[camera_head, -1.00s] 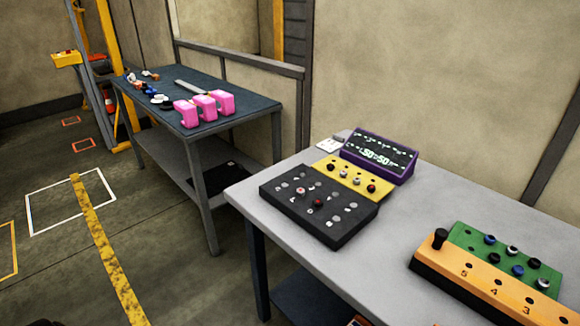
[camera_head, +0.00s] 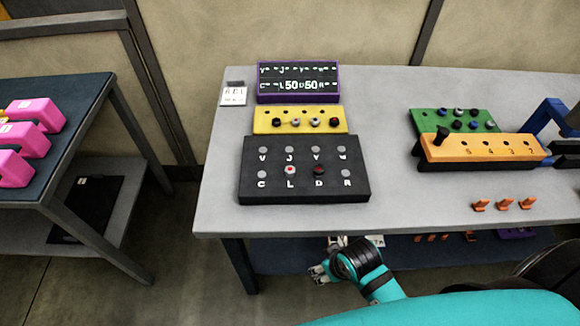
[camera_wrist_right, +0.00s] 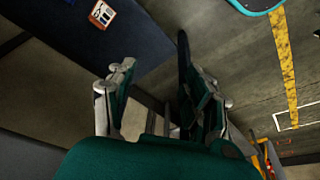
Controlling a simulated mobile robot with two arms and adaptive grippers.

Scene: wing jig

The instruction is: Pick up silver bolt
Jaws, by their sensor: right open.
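The yellow block (camera_head: 262,122) on the grey table holds a row of small bolts. Two of them look silver or white: one silver bolt (camera_head: 314,121) right of the middle and another (camera_head: 296,120) to its left. A dark one and a reddish one stand at the ends. My right gripper (camera_head: 318,273) is low in front of the table's front edge, well apart from the bolts. In the right wrist view its fingers (camera_wrist_right: 165,105) are spread with nothing between them. The bolts do not show in that view. My left gripper is out of view.
A black lettered panel (camera_head: 270,191) lies in front of the yellow block, and a purple-framed display (camera_head: 299,98) behind it. Green (camera_head: 428,120) and orange (camera_head: 480,155) blocks stand to the right, with small orange pieces (camera_head: 504,205) nearer. Pink parts (camera_head: 35,112) sit on the left table.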

